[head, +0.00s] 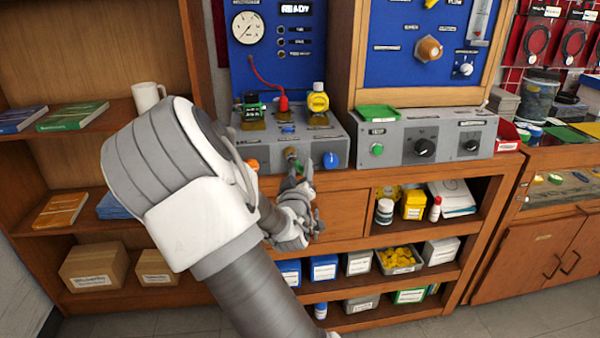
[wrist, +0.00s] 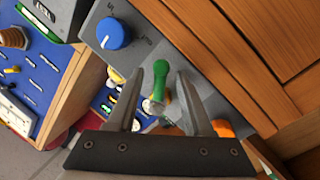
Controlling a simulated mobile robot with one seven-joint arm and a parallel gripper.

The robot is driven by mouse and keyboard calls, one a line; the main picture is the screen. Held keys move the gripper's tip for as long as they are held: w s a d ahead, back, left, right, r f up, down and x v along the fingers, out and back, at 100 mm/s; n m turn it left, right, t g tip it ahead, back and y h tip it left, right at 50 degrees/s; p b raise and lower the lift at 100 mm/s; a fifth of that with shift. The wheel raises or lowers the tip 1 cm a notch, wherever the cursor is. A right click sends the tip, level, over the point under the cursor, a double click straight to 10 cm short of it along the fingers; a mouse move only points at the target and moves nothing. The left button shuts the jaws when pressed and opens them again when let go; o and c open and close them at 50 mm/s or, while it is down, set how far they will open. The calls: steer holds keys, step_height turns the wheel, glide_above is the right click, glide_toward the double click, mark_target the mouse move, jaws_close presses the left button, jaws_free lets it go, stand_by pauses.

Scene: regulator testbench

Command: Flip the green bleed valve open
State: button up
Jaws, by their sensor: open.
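The green bleed valve (wrist: 160,80) shows in the wrist view as a green lever on a metal stem, standing out from the grey panel (wrist: 215,105). My gripper (wrist: 171,72) is open, with one finger on each side of the lever. A gap shows between the lever and each finger, and I see no contact. In the head view my gripper (head: 299,178) is at the front of the grey test unit (head: 262,150), between an orange knob (head: 250,165) and a blue knob (head: 330,160). There my gripper largely hides the valve.
The blue knob (wrist: 115,33) is close to my fingers in the wrist view, and the orange knob (wrist: 222,128) is on the other side. A second grey control box (head: 450,135) stands to the right. A wooden drawer front (head: 335,215) lies below the unit.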

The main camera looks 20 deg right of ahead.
jaws_close()
steer(key=shift+s+d+r+n+t, duration=0.1)
steer(key=shift+d+r+n+t, duration=0.15)
steer(key=shift+n, duration=0.75)
steer(key=shift+s+d+r+n+t, duration=0.15)
steer(key=shift+n+t, duration=0.1)
steer(key=shift+n, duration=0.75)
steer(key=shift+w, duration=0.1)
jaws_free()
steer(key=p+v, duration=1.4)
steer(key=v, duration=0.3)
steer(key=shift+a, duration=0.15)
